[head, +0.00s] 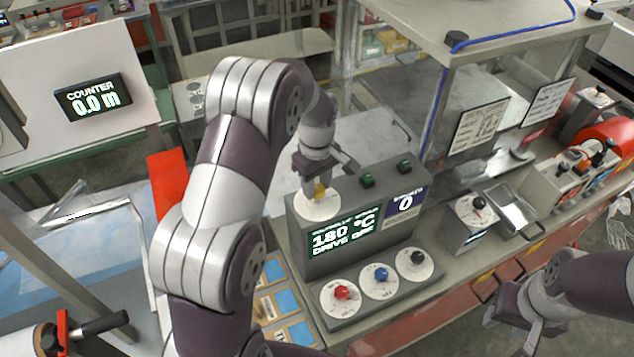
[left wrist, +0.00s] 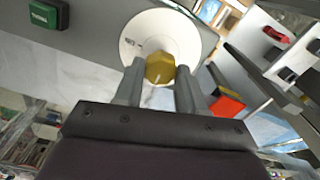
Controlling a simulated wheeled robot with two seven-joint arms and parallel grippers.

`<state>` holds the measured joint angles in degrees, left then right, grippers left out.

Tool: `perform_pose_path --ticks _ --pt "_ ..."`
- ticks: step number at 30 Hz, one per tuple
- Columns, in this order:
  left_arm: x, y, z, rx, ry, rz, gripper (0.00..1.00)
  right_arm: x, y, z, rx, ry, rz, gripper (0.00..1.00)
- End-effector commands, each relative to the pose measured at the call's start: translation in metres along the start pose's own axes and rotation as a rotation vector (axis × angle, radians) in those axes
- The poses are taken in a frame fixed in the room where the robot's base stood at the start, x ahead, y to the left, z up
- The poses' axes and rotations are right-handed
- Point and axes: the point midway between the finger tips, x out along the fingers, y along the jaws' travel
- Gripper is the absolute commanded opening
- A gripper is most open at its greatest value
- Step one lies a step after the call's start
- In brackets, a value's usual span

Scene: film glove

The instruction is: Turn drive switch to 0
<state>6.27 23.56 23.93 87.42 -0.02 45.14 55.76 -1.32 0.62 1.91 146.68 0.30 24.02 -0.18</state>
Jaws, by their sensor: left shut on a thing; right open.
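A grey control box (head: 300,255) stands on the bench with a lit panel (head: 344,237) reading "180 °C" and a "DRIVE" line, partly hard to read. On its top left is a white round dial (head: 308,210) with a yellow knob (head: 320,190). My left gripper (head: 318,183) reaches down and is shut on the yellow knob. In the left wrist view the yellow knob (left wrist: 159,68) sits between the two fingers, over the white dial (left wrist: 150,28). The dial's markings are too small to read. My right gripper (head: 520,312) is open and empty at lower right, away from the box.
Red (head: 342,292), blue (head: 381,274) and black (head: 417,258) knobs sit on a sloped panel in front. A counter (head: 93,98) reads 0.0 m. A glass-sided cabinet (head: 440,100) stands behind.

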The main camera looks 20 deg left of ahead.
Motion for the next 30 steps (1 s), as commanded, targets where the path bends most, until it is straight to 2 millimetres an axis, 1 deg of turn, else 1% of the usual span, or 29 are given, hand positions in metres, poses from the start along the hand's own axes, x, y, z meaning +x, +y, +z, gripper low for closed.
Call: perform_pose_path --ticks 1,5,6,8,9,17,20,22,25,26,27,30 --pt "-0.003 0.002 -0.002 -0.001 0.006 0.008 0.09 -0.001 0.0 0.0 0.0 0.0 0.0 0.43" --pt "-0.003 0.002 -0.002 -0.001 0.006 0.008 0.09 -0.001 0.0 0.0 0.0 0.0 0.0 0.43" --pt "-0.003 0.002 -0.002 -0.001 0.006 0.008 0.43 -0.001 0.0 0.0 0.0 0.0 0.0 0.43" --pt "-0.003 0.002 -0.002 -0.001 0.006 0.008 0.62 -0.001 0.0 0.0 0.0 0.0 0.0 0.43" --pt "-0.003 0.002 -0.002 -0.001 0.005 0.007 0.65 -0.001 0.0 0.0 0.0 0.0 0.0 0.43" --pt "-0.002 0.001 -0.001 0.0 0.002 0.003 0.65 0.001 0.0 0.0 0.0 0.0 0.0 0.43" --pt "-0.01 0.002 -0.001 0.0 0.004 0.006 0.65 0.008 0.0 0.001 0.0 0.0 0.0 0.43" --pt "-0.023 0.001 -0.001 0.0 0.005 0.008 0.65 0.016 0.0 0.002 0.0 0.0 0.0 0.43" --pt "-0.054 0.001 -0.002 0.0 0.006 0.009 0.65 0.018 0.0 0.002 0.0 0.0 0.0 0.43" --pt "-0.076 0.001 -0.001 0.0 0.003 0.005 0.65 -0.005 0.0 0.0 0.0 -0.002 0.0 0.43" --pt "-0.09 0.0 -0.001 0.0 0.002 0.004 0.65 -0.019 0.0 -0.002 0.0 -0.001 0.0 0.43" --pt "-0.112 0.0 -0.001 0.0 0.002 0.004 0.65 -0.039 0.0 -0.005 0.0 0.001 0.0 0.43"
